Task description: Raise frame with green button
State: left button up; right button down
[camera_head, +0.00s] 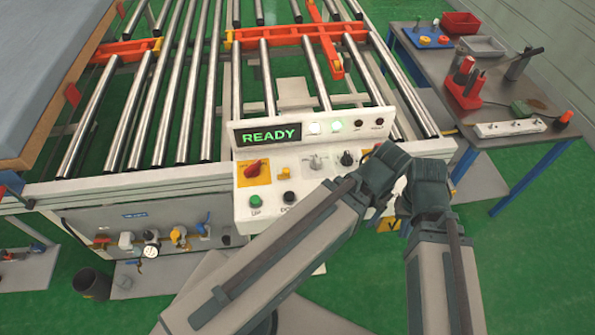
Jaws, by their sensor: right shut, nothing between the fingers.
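The green button (255,201), labelled UP, sits at the lower left of the white control panel (243,220) and is uncovered. A black button (289,198) is to its right, its label partly hidden. The display (268,136) reads READY in green. The frame, a roller conveyor (195,90) with bare metal rollers, lies behind the panel. My grey arm parts (425,185) cover the panel's lower right. My right gripper is shut and empty, apart from the green button; its fingertips are hard to make out. My left gripper is not in view.
A red knob (253,168) and other switches share the panel. Two indicator lamps glow. A large grey slab (45,60) is at left. Valves and gauges (150,245) line the frame's front.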

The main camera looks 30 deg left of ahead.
aim_at(255, 200)
jog(key=u, duration=1.45)
